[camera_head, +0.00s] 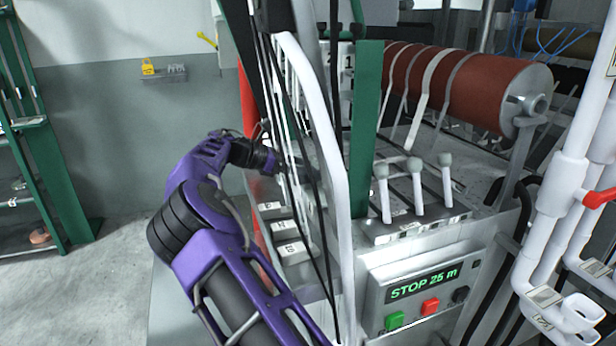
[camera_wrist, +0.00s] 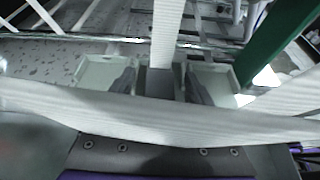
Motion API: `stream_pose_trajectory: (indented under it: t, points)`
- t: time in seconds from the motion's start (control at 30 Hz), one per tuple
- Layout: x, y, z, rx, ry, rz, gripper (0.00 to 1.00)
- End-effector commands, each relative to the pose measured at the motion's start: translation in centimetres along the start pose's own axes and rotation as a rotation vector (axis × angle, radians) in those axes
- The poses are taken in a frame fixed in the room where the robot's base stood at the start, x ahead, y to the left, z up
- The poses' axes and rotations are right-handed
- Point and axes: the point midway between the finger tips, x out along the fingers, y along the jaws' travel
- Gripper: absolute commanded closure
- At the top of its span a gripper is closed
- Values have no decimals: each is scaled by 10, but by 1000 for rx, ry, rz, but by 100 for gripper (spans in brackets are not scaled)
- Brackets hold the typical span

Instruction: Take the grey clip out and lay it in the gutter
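In the wrist view, my gripper (camera_wrist: 160,88) has its two dark fingers apart. A small grey block (camera_wrist: 160,83) sits between them, with visible space on each side. It may be the grey clip, but I cannot tell for sure. A pale ribbed strap (camera_wrist: 166,35) runs up from it. A wide pale band (camera_wrist: 150,117) crosses in front of the finger bases. In the head view, my gripper (camera_head: 287,176) is mostly hidden behind cables and the white curved frame (camera_head: 322,135). I cannot pick out the gutter in either view.
Pale numbered blocks (camera_head: 290,252) stand below my gripper. A green post (camera_head: 367,130), white levers (camera_head: 417,185) and a control panel reading "STOP 25 m" (camera_head: 425,290) are to the right. A red-brown roller (camera_head: 460,90) carries straps. Black cables hang close to my wrist.

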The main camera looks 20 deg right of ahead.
Motion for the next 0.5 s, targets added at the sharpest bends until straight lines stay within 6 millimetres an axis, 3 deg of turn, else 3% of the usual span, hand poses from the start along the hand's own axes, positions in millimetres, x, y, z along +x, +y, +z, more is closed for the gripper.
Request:
stream_pose_trajectory:
  t: [0.07, 0.4, 0.5]
  points:
    - [0, 0, 0, 0, 0, 0, 34]
    - [0, 0, 0, 0, 0, 0, 96]
    - [0, 0, 0, 0, 0, 0, 100]
